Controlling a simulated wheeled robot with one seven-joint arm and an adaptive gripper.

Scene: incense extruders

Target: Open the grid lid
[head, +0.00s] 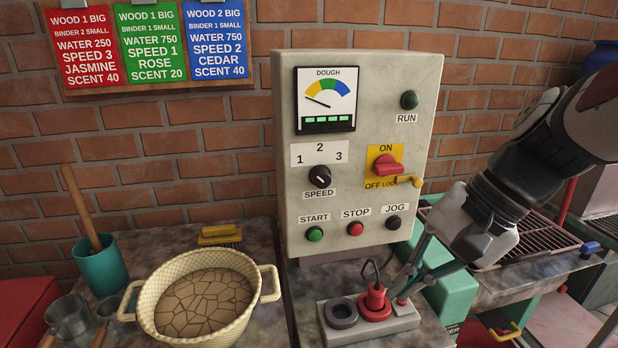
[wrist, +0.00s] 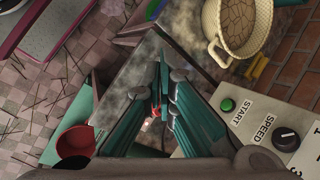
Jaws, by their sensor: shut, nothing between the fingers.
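The grid lid (head: 530,237) shows at the right of the head view as dark bars in a frame with a red edge. It looks flat over the metal-topped machine, and my arm hides part of it. A small blue piece (head: 590,248) sits at its right corner. My gripper (head: 406,292) points down, to the left of the grid lid and apart from it, close beside the red plug-like part on the pale block. In the wrist view my gripper's fingers (wrist: 161,88) are together with nothing held. I cannot make out the grid lid in the wrist view.
The control box (head: 350,150) stands upright behind and left of my gripper. The pale block (head: 345,332) carries a dark ring and the red plug-like part (head: 375,303). A basket of cracked dough (head: 145,290) stands at left. A yellow handle (head: 503,333) shows at lower right.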

